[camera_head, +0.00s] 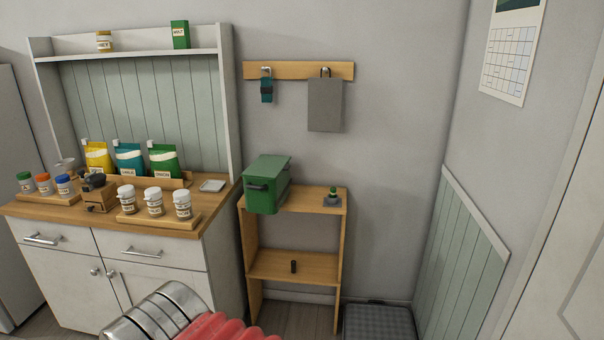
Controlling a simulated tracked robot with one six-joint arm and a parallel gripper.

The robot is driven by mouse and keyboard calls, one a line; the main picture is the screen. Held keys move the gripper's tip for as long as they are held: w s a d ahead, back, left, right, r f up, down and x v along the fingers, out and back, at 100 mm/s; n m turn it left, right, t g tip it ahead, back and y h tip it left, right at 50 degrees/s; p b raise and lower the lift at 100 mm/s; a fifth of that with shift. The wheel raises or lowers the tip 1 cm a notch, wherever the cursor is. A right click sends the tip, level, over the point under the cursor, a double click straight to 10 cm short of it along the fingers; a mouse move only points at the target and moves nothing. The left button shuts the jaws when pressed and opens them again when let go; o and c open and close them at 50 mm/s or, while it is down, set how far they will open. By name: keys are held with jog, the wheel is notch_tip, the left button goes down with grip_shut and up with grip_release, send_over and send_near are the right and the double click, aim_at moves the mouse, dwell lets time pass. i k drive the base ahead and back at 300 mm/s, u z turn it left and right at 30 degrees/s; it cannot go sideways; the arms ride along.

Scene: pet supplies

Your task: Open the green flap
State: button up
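A green bin (262,197) stands on the top board of a wooden shelf stand, in the middle of the view. Its slanted green flap (267,167) covers the top and appears shut. A dark handle (257,187) shows on the bin's front, near the flap's lower edge. The inside of the bin is hidden. Part of my arm, metallic with red bellows, shows at the bottom edge, well below and left of the bin. My gripper is not in view.
The shelf stand (328,210) also holds a small dark item with a green top (332,197). The cabinet counter (215,215), with several jars and pouches, stands close on the left. A grey bag (325,105) hangs above.

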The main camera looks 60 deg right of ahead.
aim_at(266, 166)
jog(key=u, duration=0.1)
jog(key=k, duration=0.2)
jog(key=z, duration=1.7)
jog(key=i, duration=0.5)
jog(key=z, duration=0.1)
jog(key=k, duration=0.65)
